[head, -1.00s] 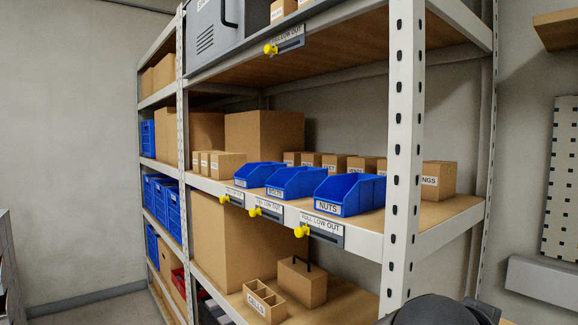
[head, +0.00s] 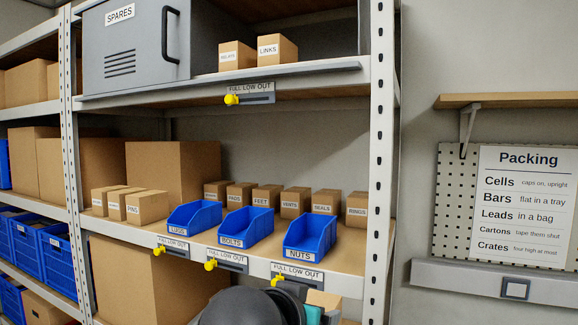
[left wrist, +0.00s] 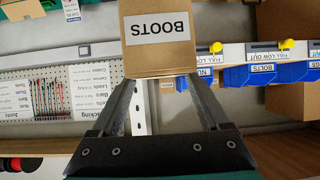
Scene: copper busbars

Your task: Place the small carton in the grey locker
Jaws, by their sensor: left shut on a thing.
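The small carton (left wrist: 158,50), brown with a white BOOTS label, is held in my left gripper (left wrist: 160,84) in the left wrist view. The two dark fingers are shut on it, and the top of the carton is cut off by the frame. The grey locker (head: 125,60), with a SPARES label and a dark handle on its door panel, stands on the upper shelf in the head view. Its interior is open to the right of the panel and holds two cartons, the LINKS carton (head: 278,50) and another labelled carton (head: 237,56). My right gripper is not in view.
A yellow-knobbed label plate (head: 250,94) hangs under the locker. Blue bins (head: 310,236) and several cartons (head: 267,196) fill the shelf below. A white post (head: 381,160) stands at the right. Inside the locker, the floor right of the LINKS carton (head: 330,66) is clear.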

